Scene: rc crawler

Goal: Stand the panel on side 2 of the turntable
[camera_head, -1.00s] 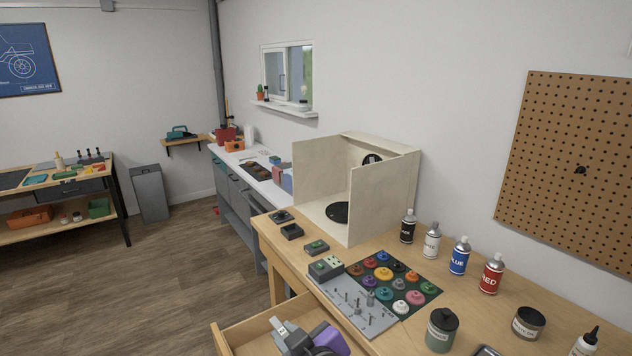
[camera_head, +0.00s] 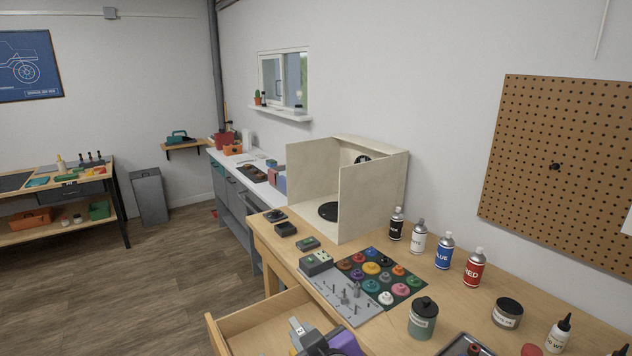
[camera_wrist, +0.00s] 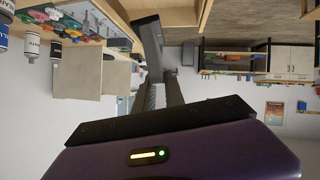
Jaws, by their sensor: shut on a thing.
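The turntable (camera_head: 328,211) is a black disc on the floor of an open cream booth (camera_head: 372,200); its side numbers cannot be read. My gripper (camera_head: 303,332) is low in the head view, over the open drawer and well short of the booth. In the wrist view, my gripper (camera_wrist: 160,88) is shut on a dark grey flat piece (camera_wrist: 148,35), seen nearly edge-on, which looks like the panel. Its face is hidden. The turntable is empty as far as I can see.
The drawer (camera_head: 250,323) stands open at the bench's front. A grey pegged tray (camera_head: 335,288), a mat of coloured knobs (camera_head: 385,270) and several spray bottles (camera_head: 443,250) lie in front and right of the booth. Small dark boxes (camera_head: 285,229) line the front edge.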

